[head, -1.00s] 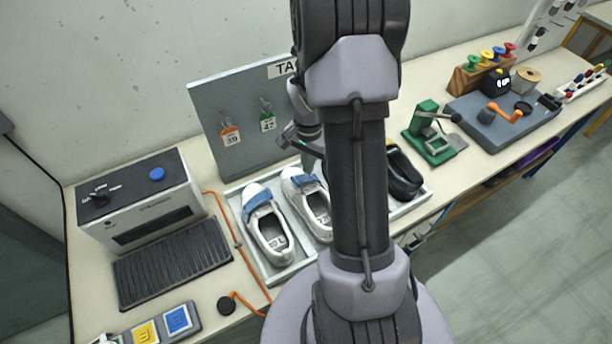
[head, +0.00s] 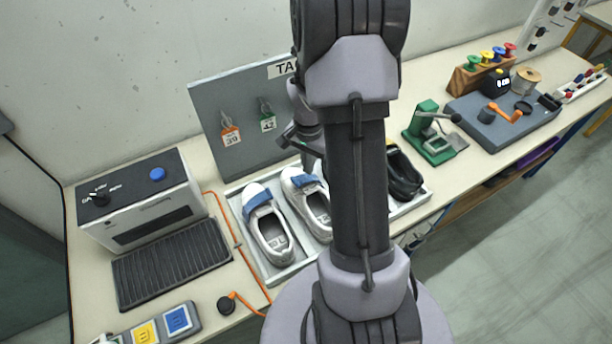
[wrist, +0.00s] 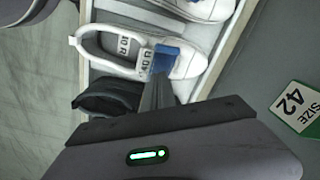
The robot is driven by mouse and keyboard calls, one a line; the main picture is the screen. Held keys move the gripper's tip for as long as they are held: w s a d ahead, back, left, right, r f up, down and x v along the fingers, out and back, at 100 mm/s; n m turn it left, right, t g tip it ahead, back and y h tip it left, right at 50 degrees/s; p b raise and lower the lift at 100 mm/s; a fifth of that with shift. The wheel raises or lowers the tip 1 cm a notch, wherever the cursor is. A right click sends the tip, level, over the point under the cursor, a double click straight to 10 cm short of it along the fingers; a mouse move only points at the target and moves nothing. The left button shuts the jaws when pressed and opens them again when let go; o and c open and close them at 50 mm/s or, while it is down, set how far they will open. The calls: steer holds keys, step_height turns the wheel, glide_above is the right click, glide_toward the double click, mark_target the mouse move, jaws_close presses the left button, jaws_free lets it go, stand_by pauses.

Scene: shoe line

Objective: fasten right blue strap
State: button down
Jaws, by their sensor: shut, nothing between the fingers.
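Two white shoes stand side by side in a light tray (head: 287,276). The right shoe (head: 318,218) has a blue strap (head: 307,183) across its front part, and the left shoe (head: 273,238) has its own blue strap (head: 257,201). In the wrist view the right shoe (wrist: 112,54) carries a "40 R" label, and its blue strap (wrist: 169,54) lies beside it. My gripper (wrist: 158,88) is shut and empty, with its tips close to that strap. I cannot tell whether they touch it. My arm hides part of the tray in the head view.
A black shoe (head: 404,180) lies on the right of the tray. A grey board (head: 235,120) with hanging size tags stands behind. A box machine (head: 140,205) is at the left, a green press (head: 430,140) at the right.

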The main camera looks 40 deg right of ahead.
mark_target(308, 177)
steer(key=shift+f, duration=0.1)
steer(key=shift+f+b, duration=1.5)
steer(key=shift+f, duration=0.1)
steer(key=shift+r, duration=0.1)
step_height(308, 177, up, 9)
steer(key=p, duration=0.6)
